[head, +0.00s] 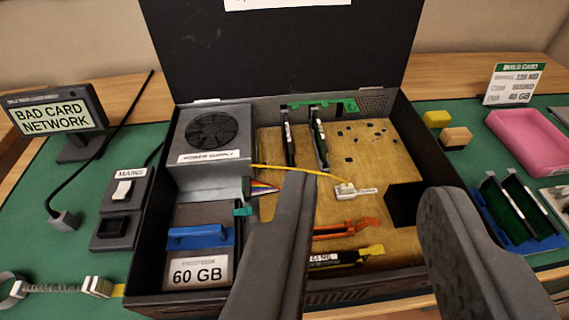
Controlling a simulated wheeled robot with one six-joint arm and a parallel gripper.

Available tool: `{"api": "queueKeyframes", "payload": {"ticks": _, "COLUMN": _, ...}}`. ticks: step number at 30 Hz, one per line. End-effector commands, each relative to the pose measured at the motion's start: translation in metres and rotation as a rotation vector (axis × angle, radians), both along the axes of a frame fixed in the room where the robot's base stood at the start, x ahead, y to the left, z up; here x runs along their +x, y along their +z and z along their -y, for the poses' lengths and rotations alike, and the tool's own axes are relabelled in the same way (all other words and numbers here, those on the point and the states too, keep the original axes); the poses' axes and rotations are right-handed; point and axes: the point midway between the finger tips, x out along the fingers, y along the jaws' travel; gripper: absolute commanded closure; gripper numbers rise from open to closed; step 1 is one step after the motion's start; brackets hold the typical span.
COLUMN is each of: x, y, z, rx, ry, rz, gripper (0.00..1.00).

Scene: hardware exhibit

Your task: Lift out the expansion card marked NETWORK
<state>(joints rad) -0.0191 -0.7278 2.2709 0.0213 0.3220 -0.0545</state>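Two upright expansion cards stand side by side at the back of the open computer case (147,235): a left card (289,145) and a right card (319,145). Both have pale edge labels too small to read, so I cannot tell which one is marked NETWORK. A green bar (335,106) lies along the back wall by their far ends. My gripper (368,185) is open and empty, with its two dark fingers wide apart, nearer the camera than the cards. The left finger hides part of the board (370,212).
A monitor (50,118) reads "BAD CARD NETWORK". A MAINS switch box (122,205) and an unplugged-looking plug (63,220) lie left. A fan unit (214,134), yellow cable (300,170) and 60 GB drive (198,270) are inside the case. Right are a pink tray (530,140) and blue rack (535,240).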

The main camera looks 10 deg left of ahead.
Motion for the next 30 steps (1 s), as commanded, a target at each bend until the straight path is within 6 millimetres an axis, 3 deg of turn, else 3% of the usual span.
{"api": "queueKeyframes", "payload": {"ticks": 3, "x": 0.031, "y": -0.005, "z": -0.005, "rx": -0.016, "ry": 0.018, "rz": -0.102, "gripper": 0.68}}
{"api": "queueKeyframes", "payload": {"ticks": 15, "x": 0.121, "y": -0.033, "z": -0.026, "rx": -0.065, "ry": 0.097, "rz": -0.435, "gripper": 0.68}}
{"api": "queueKeyframes", "payload": {"ticks": 24, "x": 0.183, "y": -0.065, "z": -0.046, "rx": -0.099, "ry": 0.173, "rz": -0.682, "gripper": 0.68}}
{"api": "queueKeyframes", "payload": {"ticks": 30, "x": 0.213, "y": -0.085, "z": -0.057, "rx": -0.118, "ry": 0.220, "rz": -0.815, "gripper": 0.68}}
